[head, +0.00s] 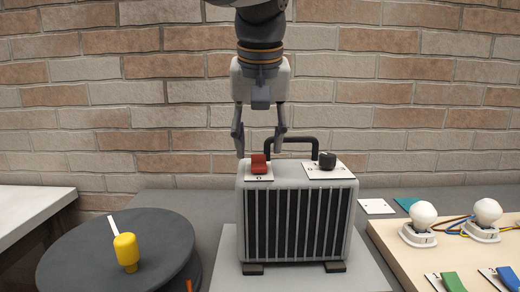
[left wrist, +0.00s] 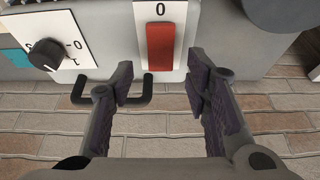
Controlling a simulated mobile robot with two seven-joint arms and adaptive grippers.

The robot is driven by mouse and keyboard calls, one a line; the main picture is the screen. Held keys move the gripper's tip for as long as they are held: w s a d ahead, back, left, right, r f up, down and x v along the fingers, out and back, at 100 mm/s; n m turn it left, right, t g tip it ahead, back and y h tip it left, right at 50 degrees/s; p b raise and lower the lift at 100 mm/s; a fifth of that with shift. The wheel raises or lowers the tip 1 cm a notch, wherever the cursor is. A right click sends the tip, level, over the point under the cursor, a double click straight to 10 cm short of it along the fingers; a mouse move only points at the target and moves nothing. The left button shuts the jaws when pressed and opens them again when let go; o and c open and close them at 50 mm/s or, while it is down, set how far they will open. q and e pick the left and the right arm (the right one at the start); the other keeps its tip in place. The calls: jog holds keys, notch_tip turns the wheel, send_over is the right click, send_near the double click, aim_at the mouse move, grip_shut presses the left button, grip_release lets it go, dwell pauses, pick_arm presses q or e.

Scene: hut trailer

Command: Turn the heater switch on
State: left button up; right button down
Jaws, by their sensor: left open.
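The heater (head: 297,222) is a grey box with a black grille and a dark top handle (head: 291,142). Its red rocker switch (head: 259,163) sits on a white plate at the top left; a 0 marks the side nearest the head camera. The switch also shows in the left wrist view (left wrist: 160,48). My left gripper (head: 259,150) points down just above the switch, open and empty. In the left wrist view its fingertips (left wrist: 160,77) stand apart on either side of the switch's wall-side end. Any mark at that end is not visible. My right gripper is not in view.
A dark knob (head: 327,160) on a marked plate sits right of the switch. A round dark stand (head: 90,262) with a yellow-handled item (head: 126,250) is left. A wooden board (head: 402,254) with bulbs and switches is right. A brick wall (head: 420,70) rises behind.

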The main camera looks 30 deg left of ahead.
aim_at(259, 163)
pick_arm(q)
jog(key=shift+x, duration=0.85)
jog(key=shift+w+a+f, duration=0.2)
jog(key=shift+f, duration=0.15)
jog(key=shift+c, duration=0.3)
grip_shut()
